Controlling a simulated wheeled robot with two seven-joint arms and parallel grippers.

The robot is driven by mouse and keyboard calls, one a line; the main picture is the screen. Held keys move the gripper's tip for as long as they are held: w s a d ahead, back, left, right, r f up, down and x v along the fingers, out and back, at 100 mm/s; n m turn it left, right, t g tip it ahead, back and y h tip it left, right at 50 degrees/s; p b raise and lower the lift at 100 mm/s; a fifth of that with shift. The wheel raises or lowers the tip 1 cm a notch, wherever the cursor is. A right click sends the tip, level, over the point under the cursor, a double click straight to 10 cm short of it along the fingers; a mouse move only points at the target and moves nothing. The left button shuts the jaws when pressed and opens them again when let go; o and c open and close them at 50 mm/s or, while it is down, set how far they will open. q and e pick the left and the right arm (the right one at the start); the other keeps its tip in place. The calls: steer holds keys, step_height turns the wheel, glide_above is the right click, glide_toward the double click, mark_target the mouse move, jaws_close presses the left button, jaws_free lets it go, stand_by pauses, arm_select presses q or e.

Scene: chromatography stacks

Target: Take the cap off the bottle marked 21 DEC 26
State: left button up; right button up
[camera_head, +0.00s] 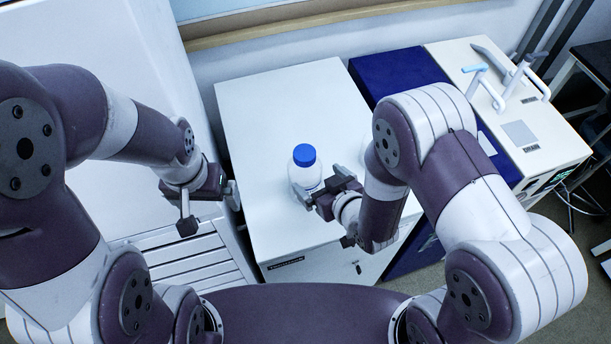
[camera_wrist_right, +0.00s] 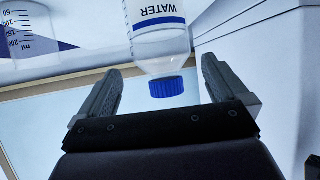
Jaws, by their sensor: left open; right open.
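A clear bottle (camera_head: 306,178) with a blue cap (camera_head: 304,155) stands upright on the white cabinet top. In the right wrist view the bottle (camera_wrist_right: 158,42) appears upside down, its label reads WATER, and its blue cap (camera_wrist_right: 166,87) is screwed on. No date is readable. My right gripper (camera_head: 322,186) is open beside the bottle. In the right wrist view, its fingers (camera_wrist_right: 160,80) lie either side of the cap in the picture, with gaps; contact is not visible. My left gripper (camera_head: 210,208) is open and empty, left of the cabinet.
A second clear vessel with an ml scale (camera_wrist_right: 30,35) shows in the right wrist view; my right arm mostly hides that area in the head view. The white cabinet top (camera_head: 270,110) is clear behind the bottle. A blue unit (camera_head: 395,72) and a white instrument (camera_head: 545,135) stand right.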

mark_target(305, 168)
steer(key=p+x, duration=0.1)
steer(key=x, duration=0.7)
steer(key=shift+s+f+p, duration=0.2)
steer(key=shift+p, duration=0.1)
steer(key=shift+w+f, duration=0.15)
steer(key=shift+w, duration=0.1)
steer(key=shift+s+a, duration=0.1)
steer(key=shift+a, duration=0.05)
steer(key=c, duration=1.3)
steer(key=shift+c, duration=0.2)
